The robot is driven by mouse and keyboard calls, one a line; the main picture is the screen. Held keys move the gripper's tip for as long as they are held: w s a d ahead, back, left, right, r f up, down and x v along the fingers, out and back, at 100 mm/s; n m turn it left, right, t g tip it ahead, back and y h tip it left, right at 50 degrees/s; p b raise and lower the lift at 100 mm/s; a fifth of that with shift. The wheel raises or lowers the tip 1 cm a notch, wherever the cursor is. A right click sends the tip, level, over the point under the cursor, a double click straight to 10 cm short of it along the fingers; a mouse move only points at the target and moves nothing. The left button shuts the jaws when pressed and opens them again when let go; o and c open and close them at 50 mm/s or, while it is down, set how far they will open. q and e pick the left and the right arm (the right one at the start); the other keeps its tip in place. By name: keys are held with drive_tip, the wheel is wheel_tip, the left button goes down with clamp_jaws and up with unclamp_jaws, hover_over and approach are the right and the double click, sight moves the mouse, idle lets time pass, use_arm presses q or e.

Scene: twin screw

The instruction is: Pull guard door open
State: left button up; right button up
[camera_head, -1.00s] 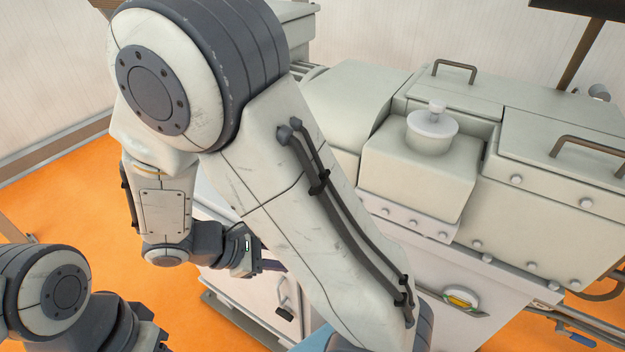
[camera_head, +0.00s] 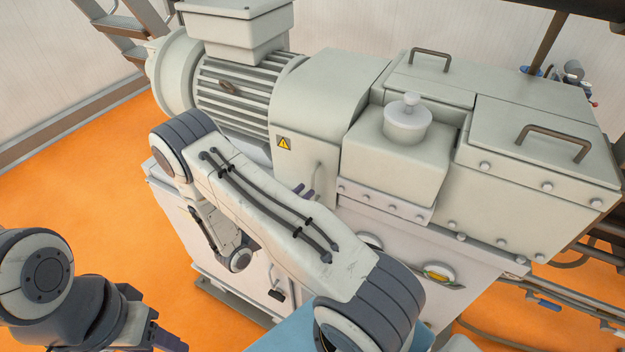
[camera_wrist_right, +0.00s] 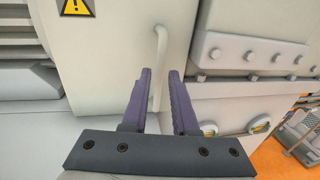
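The guard door (camera_head: 305,125) is a pale cover with a yellow warning sign, between the finned motor and the gearbox. Its upright white handle (camera_head: 319,180) also shows in the right wrist view (camera_wrist_right: 161,60). My right gripper (camera_head: 304,191) is just left of the handle in the head view, mostly hidden by my arm. In the right wrist view its two purple fingers (camera_wrist_right: 160,80) are apart, with the handle seen between and beyond their tips. I cannot tell whether the handle is within the fingers' depth.
The finned motor (camera_head: 240,90) stands left of the door. A bolted gearbox block with a round cap (camera_head: 408,120) juts out to the right. A lower cabinet (camera_head: 180,225) stands below. The orange floor (camera_head: 110,200) at left is clear.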

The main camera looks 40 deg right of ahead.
sight(312, 200)
drive_tip(key=shift+w+d+p, duration=0.25)
drive_tip(key=shift+d+p, duration=0.1)
drive_tip(key=shift+d, duration=0.8)
drive_tip(key=shift+w+d+p, duration=0.2)
drive_tip(key=shift+d+p, duration=0.1)
drive_tip(key=shift+d, duration=0.85)
drive_tip(key=shift+c, duration=0.4)
clamp_jaws()
